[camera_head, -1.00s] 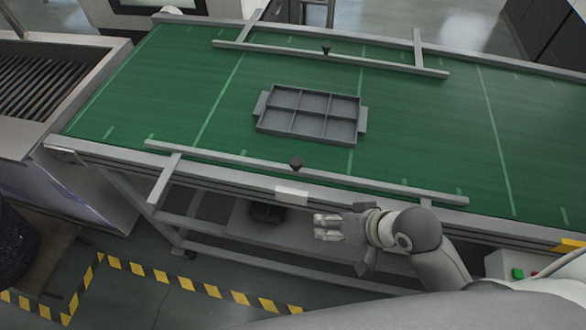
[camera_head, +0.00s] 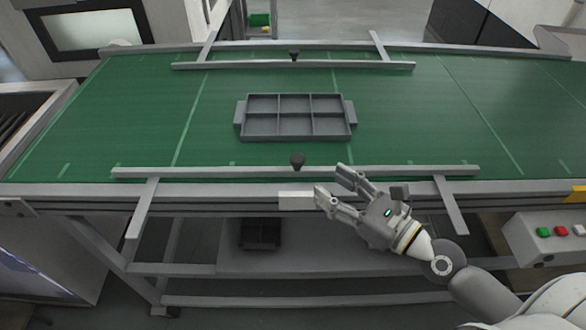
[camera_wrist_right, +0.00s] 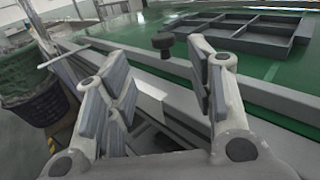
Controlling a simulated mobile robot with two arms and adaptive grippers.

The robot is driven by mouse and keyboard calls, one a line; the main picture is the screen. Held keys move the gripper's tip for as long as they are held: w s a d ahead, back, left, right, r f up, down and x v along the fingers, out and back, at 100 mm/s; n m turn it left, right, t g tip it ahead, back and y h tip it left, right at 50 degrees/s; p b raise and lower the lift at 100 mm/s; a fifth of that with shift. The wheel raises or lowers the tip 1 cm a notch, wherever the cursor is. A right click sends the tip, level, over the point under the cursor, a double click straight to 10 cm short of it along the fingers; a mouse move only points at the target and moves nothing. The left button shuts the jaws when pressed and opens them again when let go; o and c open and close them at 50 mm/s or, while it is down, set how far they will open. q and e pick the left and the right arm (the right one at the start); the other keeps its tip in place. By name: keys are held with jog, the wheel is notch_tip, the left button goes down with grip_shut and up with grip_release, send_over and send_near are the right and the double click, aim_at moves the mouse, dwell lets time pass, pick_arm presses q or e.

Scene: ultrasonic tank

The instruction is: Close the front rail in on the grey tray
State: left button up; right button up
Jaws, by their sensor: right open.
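The grey tray (camera_head: 296,118), divided into several compartments, lies on the green belt in the head view. It also shows in the right wrist view (camera_wrist_right: 250,32). The front rail (camera_head: 400,171) is a long grey bar along the near side of the belt, with a strip of bare belt between it and the tray. A black knob (camera_head: 297,160) stands on the rail near its middle; it also shows in the right wrist view (camera_wrist_right: 163,44). My right gripper (camera_head: 330,182) is open and empty, just in front of the rail, right of the knob. My left gripper is not in view.
A matching back rail (camera_head: 350,65) with its own knob (camera_head: 294,56) lies beyond the tray. Two support arms (camera_head: 142,207) reach from the front rail over the conveyor edge. A control box (camera_head: 560,238) with coloured buttons stands at right.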

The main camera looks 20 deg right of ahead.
aim_at(303, 162)
jog(key=p+x, duration=0.4)
jog(key=x, duration=0.5)
jog(key=shift+d, duration=0.2)
jog(key=shift+x, duration=1)
jog(key=shift+d, duration=0.1)
grip_shut()
